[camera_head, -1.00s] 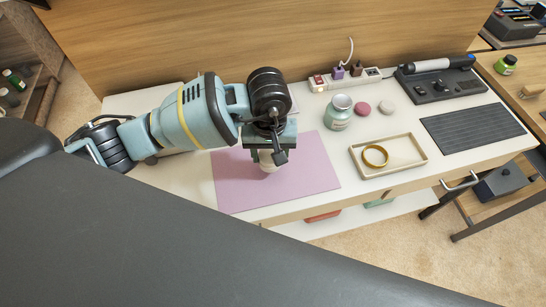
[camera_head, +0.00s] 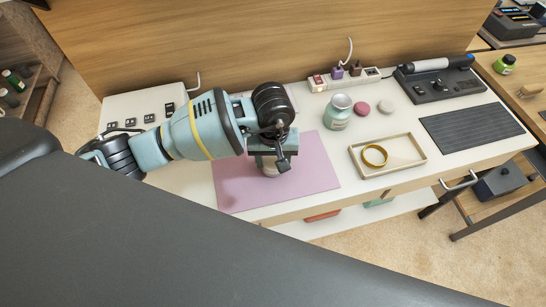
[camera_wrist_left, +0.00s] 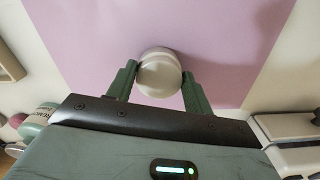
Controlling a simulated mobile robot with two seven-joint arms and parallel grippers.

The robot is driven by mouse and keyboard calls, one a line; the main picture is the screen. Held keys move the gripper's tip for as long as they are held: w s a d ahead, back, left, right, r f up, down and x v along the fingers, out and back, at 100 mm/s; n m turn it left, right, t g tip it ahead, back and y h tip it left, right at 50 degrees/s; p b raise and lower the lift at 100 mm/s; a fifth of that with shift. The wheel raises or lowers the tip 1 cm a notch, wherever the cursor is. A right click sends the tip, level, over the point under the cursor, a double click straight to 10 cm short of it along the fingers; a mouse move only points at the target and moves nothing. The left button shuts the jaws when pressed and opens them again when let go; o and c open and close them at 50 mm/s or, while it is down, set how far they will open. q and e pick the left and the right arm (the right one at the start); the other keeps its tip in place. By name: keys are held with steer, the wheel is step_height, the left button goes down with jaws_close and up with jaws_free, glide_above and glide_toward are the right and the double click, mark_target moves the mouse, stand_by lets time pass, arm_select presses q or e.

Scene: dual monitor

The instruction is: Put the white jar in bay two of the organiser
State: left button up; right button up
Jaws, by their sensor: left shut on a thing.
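The white jar (camera_wrist_left: 158,74) shows in the left wrist view as a pale round lid between the two green fingers of my left gripper (camera_wrist_left: 157,86). In the head view the jar (camera_head: 270,170) is mostly hidden under my left gripper (camera_head: 273,158), over the pink mat (camera_head: 310,178). My left gripper is shut on the jar. I cannot tell whether the jar touches the mat. A white unit (camera_head: 150,102) with a row of small dark fittings lies at the left; I cannot tell whether it is the organiser. My right gripper is not in view.
A green jar (camera_head: 337,115), two round lids and a tray (camera_head: 420,161) with a gold ring stand right of the mat. A power strip (camera_head: 345,80) lies behind, a dark ribbed pad (camera_head: 470,130) at far right. A dark grey surface fills the front.

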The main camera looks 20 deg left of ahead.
arm_select(q)
steer(key=o, duration=1)
step_height(320, 180, up, 12)
steer(key=shift+r+p, duration=0.15)
steer(key=shift+p, duration=0.15)
